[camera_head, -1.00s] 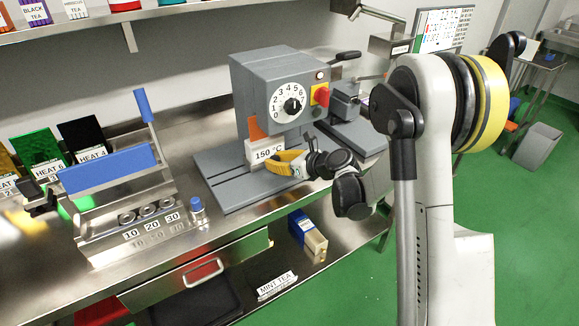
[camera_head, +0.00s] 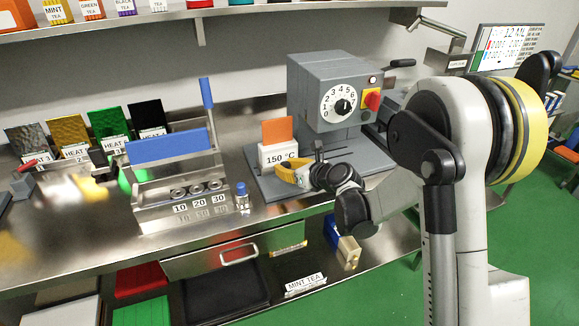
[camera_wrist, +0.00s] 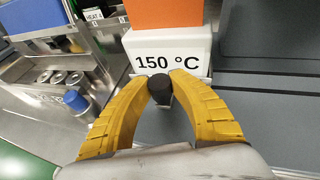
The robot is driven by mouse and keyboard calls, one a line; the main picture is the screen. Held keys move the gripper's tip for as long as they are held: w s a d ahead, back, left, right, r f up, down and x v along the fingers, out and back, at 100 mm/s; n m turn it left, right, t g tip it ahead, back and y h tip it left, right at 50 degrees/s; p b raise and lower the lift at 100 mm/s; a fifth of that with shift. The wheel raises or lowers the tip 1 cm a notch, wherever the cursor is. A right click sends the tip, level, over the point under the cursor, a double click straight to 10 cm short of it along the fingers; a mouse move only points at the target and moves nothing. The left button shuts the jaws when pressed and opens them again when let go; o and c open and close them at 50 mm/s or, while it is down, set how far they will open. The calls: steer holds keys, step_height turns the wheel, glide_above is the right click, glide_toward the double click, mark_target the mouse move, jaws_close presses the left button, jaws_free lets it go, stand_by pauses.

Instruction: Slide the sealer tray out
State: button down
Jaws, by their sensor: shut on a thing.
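The sealer is a grey machine (camera_head: 335,95) with a round dial and a red switch, standing on a grey base on the bench. Its tray is a white block (camera_head: 279,157) marked "150 °C" with an orange plate (camera_head: 277,132) upright on it. The tray sits out to the left of the sealer's head, and its face is large in the wrist view (camera_wrist: 172,52). My gripper (camera_wrist: 162,82) is shut on the tray's black knob (camera_wrist: 159,90), a yellow finger on each side. In the head view my gripper (camera_head: 283,171) is in front of the tray.
A steel rack (camera_head: 165,205) with a blue bar and a raised blue-handled lever stands to the left. A small blue-capped vial (camera_head: 242,195) is between it and the sealer base. Grey, yellow, green and black plates stand behind left. A shelf with tea boxes runs above.

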steer(key=shift+a, duration=0.2)
steer(key=c, duration=1.2)
jaws_free()
steer(key=shift+a, duration=0.2)
steer(key=shift+s+d, duration=0.1)
steer(key=shift+d, duration=0.1)
steer(key=shift+s+d+r, duration=0.1)
steer(key=shift+s+d, duration=0.05)
steer(key=shift+s, duration=0.05)
steer(key=v, duration=1.1)
steer(key=shift+s+r, duration=0.15)
